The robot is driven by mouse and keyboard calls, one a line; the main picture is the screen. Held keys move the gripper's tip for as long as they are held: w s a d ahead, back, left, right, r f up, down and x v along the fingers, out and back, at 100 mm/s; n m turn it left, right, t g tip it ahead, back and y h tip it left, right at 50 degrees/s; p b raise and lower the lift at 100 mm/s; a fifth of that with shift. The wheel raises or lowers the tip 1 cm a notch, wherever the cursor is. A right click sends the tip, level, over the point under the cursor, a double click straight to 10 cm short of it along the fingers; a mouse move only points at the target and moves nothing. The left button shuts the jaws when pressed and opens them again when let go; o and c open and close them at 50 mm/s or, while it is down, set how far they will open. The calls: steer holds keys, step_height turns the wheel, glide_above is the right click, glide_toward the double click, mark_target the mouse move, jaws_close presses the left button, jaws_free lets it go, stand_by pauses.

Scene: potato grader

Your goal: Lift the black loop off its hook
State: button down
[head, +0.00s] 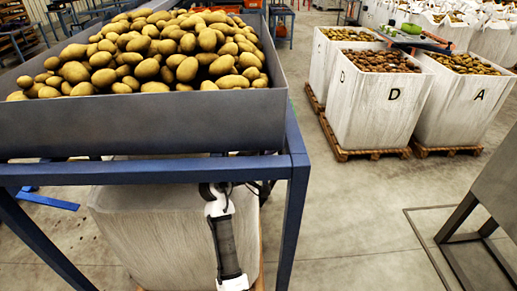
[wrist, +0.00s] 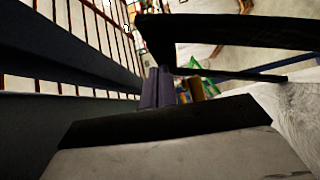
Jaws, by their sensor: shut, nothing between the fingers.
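My gripper (wrist: 158,88) shows in the wrist view as two dark fingers close together; it is shut and empty. Beside and above the fingers, to the right, a broad black band (wrist: 235,32) crosses the view, with a thinner dark strip under it. This may be the black loop; I cannot make out its hook or whether the fingers touch it. In the head view my white and black arm rises in front of the sack under the blue frame. The gripper is not clear there, and I cannot pick out the loop.
A grey hopper (head: 150,125) full of potatoes stands on a blue frame (head: 150,172) right above my arm. A white sack (head: 150,230) stands beneath. Sacks marked D (head: 375,115) and A (head: 460,110) stand on pallets at right. The floor between is clear.

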steer(key=shift+d+f, duration=0.25)
steer(key=shift+d, duration=0.75)
